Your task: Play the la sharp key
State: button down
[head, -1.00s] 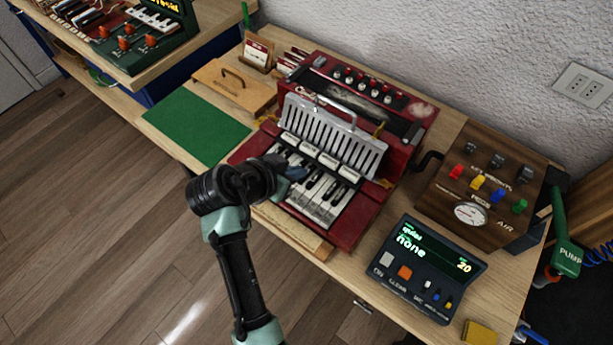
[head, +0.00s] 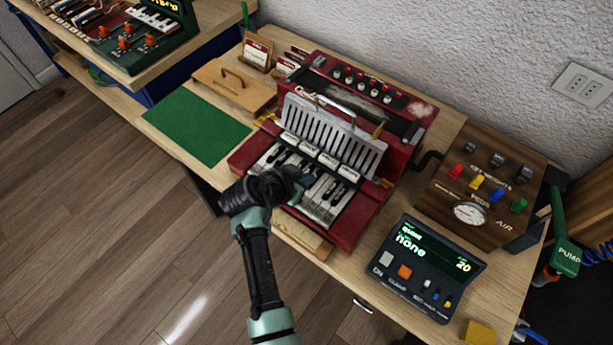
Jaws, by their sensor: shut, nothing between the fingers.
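The red keyboard instrument (head: 362,232) stands on the wooden bench with its lid up, showing a short row of white and black keys (head: 327,205). My gripper (head: 303,183) is shut and empty, over the middle of the keys. My wrist and fingers hide some of the keys beneath. I cannot tell whether the fingertips touch a key, nor which key is the la sharp. A dark display box (head: 425,268) at the front right reads "none" and "20".
A wooden box with coloured knobs and a gauge (head: 480,185) stands at the right, beside a green pump (head: 565,258). A green mat (head: 197,127) and a wooden board with a handle (head: 235,86) lie at the left. The slotted grey panel (head: 333,137) rises behind the keys.

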jog(key=shift+s+f+b, duration=0.1)
jog(key=shift+f+b, duration=0.5)
jog(key=shift+r, duration=0.2)
jog(key=shift+r+p, duration=0.1)
jog(key=shift+p, duration=0.2)
jog(key=shift+r+p, duration=0.55)
jog(key=shift+r, duration=0.2)
